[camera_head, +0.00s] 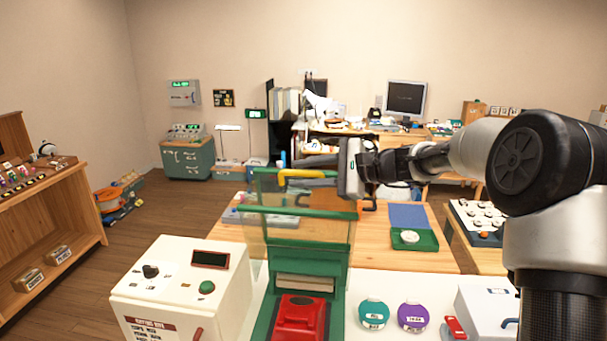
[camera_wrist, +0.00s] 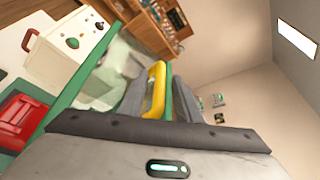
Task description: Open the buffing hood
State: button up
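The buffing hood (camera_head: 265,228) is a see-through panel with green edges on a green frame, standing over a red base unit (camera_head: 300,318). Its yellow handle (camera_head: 301,173) is near the top of the frame. My gripper (camera_head: 303,172) reaches in from the right with its fingers above and below the handle. In the wrist view, the handle (camera_wrist: 156,88) lies between the two grey fingers, with a narrow gap showing beside it. The gripper looks open around the handle. Contact with the fingers is hard to judge.
A white control box (camera_head: 180,290) with a knob and green button stands left of the hood. A green tray (camera_head: 414,240) sits on the wooden table behind.

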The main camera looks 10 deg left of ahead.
jog(key=b+v, duration=0.2)
jog(key=v, duration=1.5)
jog(key=shift+d+r, duration=0.2)
